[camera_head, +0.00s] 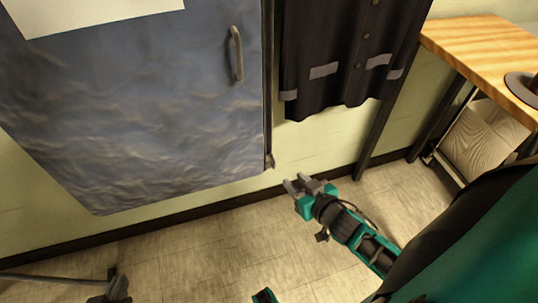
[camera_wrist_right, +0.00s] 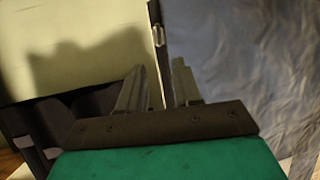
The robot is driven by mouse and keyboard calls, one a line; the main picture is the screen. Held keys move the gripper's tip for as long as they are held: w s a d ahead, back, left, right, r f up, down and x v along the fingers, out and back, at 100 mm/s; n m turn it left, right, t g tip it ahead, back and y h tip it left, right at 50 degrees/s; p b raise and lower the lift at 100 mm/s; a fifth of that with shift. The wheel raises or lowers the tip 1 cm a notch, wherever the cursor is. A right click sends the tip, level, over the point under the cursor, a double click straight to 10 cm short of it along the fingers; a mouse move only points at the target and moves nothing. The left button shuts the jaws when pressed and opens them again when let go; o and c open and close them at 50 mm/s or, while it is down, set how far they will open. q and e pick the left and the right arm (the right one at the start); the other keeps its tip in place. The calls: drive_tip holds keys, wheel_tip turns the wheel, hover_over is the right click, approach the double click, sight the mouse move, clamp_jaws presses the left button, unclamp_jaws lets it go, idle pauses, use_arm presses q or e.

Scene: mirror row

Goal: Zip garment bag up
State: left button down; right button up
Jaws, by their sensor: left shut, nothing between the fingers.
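The garment bag (camera_head: 130,100) is a wrinkled blue-grey panel hanging in the head view, with a grey handle (camera_head: 236,53) near its upper right. Its side shows at the right of the right wrist view (camera_wrist_right: 250,60). A dark strip runs down its right edge, with a small grey zip pull (camera_head: 269,161) at the bottom. In the right wrist view the pull (camera_wrist_right: 158,36) lies beyond my fingertips. My right gripper (camera_head: 297,184) is open and empty, just below and right of the pull, apart from it. A teal sliver of my left gripper (camera_head: 264,296) shows at the bottom edge; its fingers are hidden.
A dark buttoned garment (camera_head: 340,60) hangs right of the bag. A wooden table (camera_head: 480,45) with a dark round object (camera_head: 523,84) stands at the right, with a wooden box (camera_head: 485,140) below. A grey bar (camera_head: 60,279) lies low at left. The floor between is clear.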

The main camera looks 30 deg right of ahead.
sight(274, 164)
drive_tip(key=b+x, duration=0.4)
drive_tip(key=x, duration=0.8)
drive_tip(key=shift+w, duration=0.35)
drive_tip(key=shift+c, duration=0.8)
drive_tip(key=shift+f, duration=0.1)
drive_tip(key=c, duration=0.5)
clamp_jaws()
drive_tip(key=shift+a, duration=0.1)
